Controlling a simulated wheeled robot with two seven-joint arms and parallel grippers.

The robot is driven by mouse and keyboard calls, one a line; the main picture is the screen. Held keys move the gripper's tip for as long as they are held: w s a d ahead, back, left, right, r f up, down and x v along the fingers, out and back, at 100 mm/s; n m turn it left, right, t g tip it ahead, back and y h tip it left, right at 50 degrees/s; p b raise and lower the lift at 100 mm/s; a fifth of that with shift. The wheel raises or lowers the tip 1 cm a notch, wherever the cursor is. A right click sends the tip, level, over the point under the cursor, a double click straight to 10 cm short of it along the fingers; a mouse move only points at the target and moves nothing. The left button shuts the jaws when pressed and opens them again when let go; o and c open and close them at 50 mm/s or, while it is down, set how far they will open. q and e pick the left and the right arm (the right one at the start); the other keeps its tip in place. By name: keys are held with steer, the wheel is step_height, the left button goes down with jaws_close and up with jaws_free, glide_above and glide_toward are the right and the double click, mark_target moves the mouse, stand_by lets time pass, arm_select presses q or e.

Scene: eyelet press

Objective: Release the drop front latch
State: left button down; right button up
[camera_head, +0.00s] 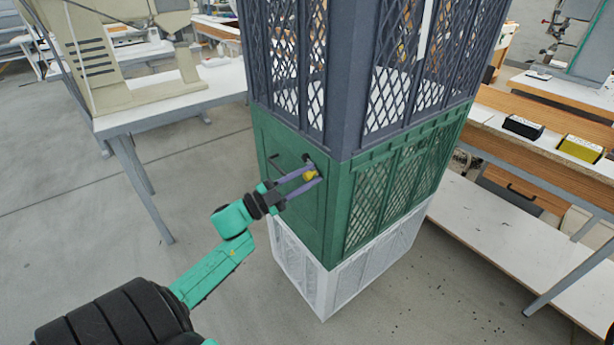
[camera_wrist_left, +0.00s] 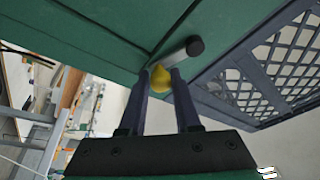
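A tall stack of three crates stands in the middle of the head view. The middle one is a green crate (camera_head: 335,220) with a flat front panel on its left face. A small yellow latch knob (camera_head: 311,175) sits near the upper right of that panel, and it also shows in the left wrist view (camera_wrist_left: 160,80). My left gripper (camera_head: 313,178) has its two purple fingers on either side of the knob, which fills the gap between the tips. A grey bar with a black end (camera_wrist_left: 195,46) lies just beyond the fingertips. My right gripper is out of view.
A dark grey mesh crate (camera_head: 345,60) rests above the green one, and a white crate (camera_head: 330,285) is below it. A sewing-machine table (camera_head: 180,105) is at the left. A workbench (camera_head: 545,140) is at the right. Open floor lies at the lower left.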

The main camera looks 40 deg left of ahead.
arm_select(q)
steer(key=r+n+p, duration=0.1)
steer(key=p, duration=0.1)
steer(key=r+n+y+p, duration=0.1)
steer(key=n+p, duration=0.1)
steer(key=shift+t, duration=0.4)
steer(key=shift+n+y, duration=0.3)
steer(key=shift+n, duration=0.3)
steer(key=shift+f, duration=0.3)
steer(key=c, duration=0.7)
jaws_free()
steer(key=shift+a+f, duration=0.1)
steer(key=shift+s+f, duration=0.1)
steer(key=shift+s, duration=0.15)
steer(key=b+v, duration=0.2)
steer(key=v, duration=1.2)
steer(key=shift+f, duration=0.2)
